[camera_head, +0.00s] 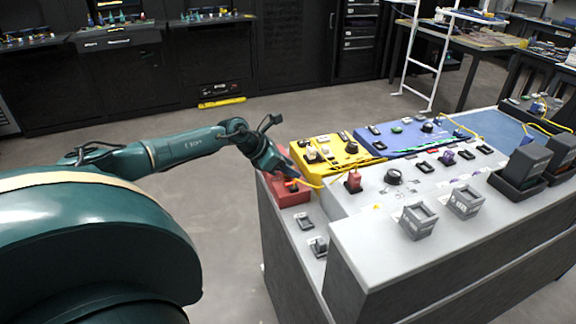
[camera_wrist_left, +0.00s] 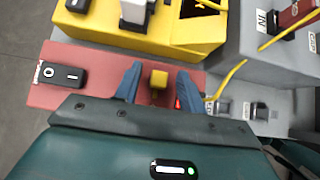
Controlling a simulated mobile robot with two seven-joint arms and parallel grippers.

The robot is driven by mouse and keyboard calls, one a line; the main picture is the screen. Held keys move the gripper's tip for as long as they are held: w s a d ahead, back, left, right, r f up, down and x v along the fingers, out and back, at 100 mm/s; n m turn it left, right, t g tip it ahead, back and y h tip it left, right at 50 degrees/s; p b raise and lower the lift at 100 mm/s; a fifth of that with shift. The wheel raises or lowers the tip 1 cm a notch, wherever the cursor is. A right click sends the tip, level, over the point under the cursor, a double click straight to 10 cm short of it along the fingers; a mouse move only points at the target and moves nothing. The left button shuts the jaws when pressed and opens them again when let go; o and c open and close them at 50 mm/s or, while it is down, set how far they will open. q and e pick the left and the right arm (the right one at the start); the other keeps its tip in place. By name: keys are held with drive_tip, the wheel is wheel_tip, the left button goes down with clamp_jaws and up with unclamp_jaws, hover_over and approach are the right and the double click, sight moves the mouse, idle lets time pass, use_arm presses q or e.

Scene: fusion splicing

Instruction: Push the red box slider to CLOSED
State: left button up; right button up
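The red box (camera_head: 287,193) sits at the left end of the grey bench, next to the yellow box. In the left wrist view the red box (camera_wrist_left: 98,60) has a small yellow block (camera_wrist_left: 158,79) standing up from its top and a black part (camera_wrist_left: 60,75) at its left end. Which of these is the slider, I cannot read. My left gripper (camera_head: 284,176) is over the red box. In the left wrist view, the two blue fingers of my left gripper (camera_wrist_left: 158,88) are apart, with the yellow block between them and gaps on both sides. My right gripper is not in view.
The yellow box (camera_head: 329,152) and a blue box (camera_head: 400,137) adjoin behind. A yellow cable (camera_head: 305,183) runs close to my left gripper. A red part (camera_head: 354,181) stands on the grey panel nearby. The floor left of the bench is clear.

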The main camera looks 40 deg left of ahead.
use_arm(q)
clamp_jaws()
idle(0.4)
